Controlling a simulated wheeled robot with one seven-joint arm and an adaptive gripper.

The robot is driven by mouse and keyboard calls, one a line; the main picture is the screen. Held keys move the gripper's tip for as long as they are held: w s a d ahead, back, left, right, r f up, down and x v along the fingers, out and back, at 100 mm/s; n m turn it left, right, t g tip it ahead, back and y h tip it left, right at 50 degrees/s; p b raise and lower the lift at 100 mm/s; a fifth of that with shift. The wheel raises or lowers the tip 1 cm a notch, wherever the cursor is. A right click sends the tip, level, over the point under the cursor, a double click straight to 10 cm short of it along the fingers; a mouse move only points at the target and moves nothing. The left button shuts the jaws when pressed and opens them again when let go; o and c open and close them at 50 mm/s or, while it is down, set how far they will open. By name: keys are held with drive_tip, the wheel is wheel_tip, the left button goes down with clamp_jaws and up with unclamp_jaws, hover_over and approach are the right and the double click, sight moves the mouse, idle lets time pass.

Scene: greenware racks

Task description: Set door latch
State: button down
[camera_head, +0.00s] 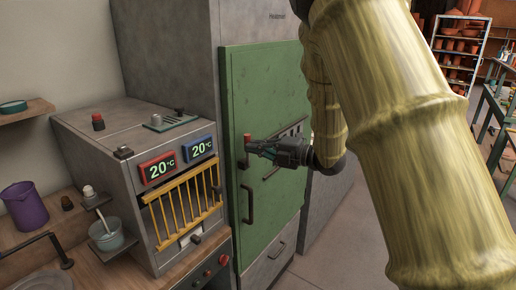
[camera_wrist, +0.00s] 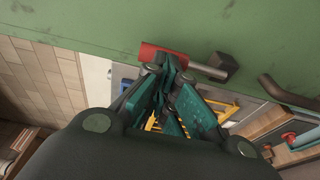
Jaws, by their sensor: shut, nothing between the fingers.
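The green door (camera_head: 268,110) of a tall grey cabinet is closed in the head view. A small latch with a red end (camera_head: 247,138) sits near its left edge. In the wrist view the latch shows a red part (camera_wrist: 153,52) and a metal bar with a dark end (camera_wrist: 222,67). My gripper (camera_head: 250,147) is at the latch, and its fingertips (camera_wrist: 173,66) are shut with nothing between them. They lie close against the red part; I cannot tell whether they touch. The fingers hide part of the latch.
A dark door handle (camera_head: 247,204) is below the latch. To the left stands a grey kiln (camera_head: 135,225) with a yellow grille (camera_head: 182,212) and two 20° displays. A purple jug (camera_head: 25,206) is farther left. Open floor lies right of the cabinet.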

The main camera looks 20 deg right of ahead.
drive_tip(key=shift+r, duration=0.1)
drive_tip(key=b+v, duration=0.4)
drive_tip(key=v, duration=1)
drive_tip(key=shift+f, duration=0.35)
drive_tip(key=shift+d, duration=0.1)
